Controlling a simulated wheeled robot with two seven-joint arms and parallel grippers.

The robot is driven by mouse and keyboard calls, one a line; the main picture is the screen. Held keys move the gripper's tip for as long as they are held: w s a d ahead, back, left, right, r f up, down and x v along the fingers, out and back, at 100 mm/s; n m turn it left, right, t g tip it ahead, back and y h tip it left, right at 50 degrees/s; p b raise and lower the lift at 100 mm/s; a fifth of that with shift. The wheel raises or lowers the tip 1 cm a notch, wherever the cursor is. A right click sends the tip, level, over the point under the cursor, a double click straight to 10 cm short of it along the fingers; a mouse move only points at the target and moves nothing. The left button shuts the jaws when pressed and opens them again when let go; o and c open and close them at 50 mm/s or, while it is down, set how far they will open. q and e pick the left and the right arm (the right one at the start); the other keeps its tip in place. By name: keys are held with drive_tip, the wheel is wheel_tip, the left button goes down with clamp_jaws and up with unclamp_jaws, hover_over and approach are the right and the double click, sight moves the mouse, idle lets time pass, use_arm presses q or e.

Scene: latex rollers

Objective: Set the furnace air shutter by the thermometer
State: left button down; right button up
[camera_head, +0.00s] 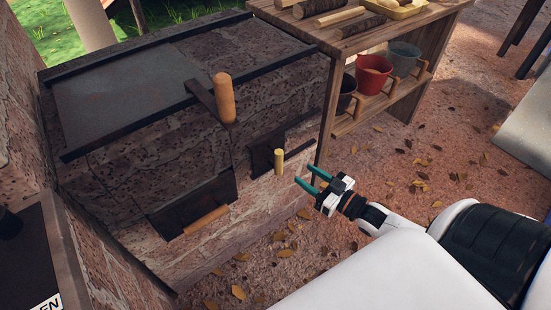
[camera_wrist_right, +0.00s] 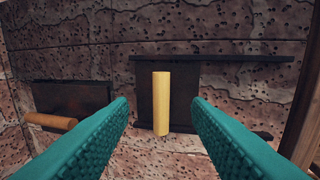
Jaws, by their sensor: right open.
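The stone furnace (camera_head: 130,150) stands at the left in the head view. A dark sliding plate with a short upright yellow handle (camera_head: 279,161) is on its front, low at the right; I take it for the air shutter. In the right wrist view the shutter plate (camera_wrist_right: 190,85) sits on a dark rail, and its handle (camera_wrist_right: 161,103) stands between my fingers, farther ahead. My right gripper (camera_head: 309,179) is open and empty, just right of the handle and apart from it. My left gripper is not in view. I cannot make out a thermometer.
A dark door with a wooden handle (camera_head: 206,220) is left of the shutter, lower down. A larger wooden handle (camera_head: 224,98) projects at the furnace top. A wooden shelf (camera_head: 388,95) with logs and buckets, including a red one (camera_head: 372,77), stands close right. Leaf-strewn ground is open beyond.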

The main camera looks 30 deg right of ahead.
sight(282, 159)
drive_tip(key=b+x, duration=0.2)
drive_tip(key=x, duration=0.9)
drive_tip(key=shift+w+f, duration=0.1)
clamp_jaws()
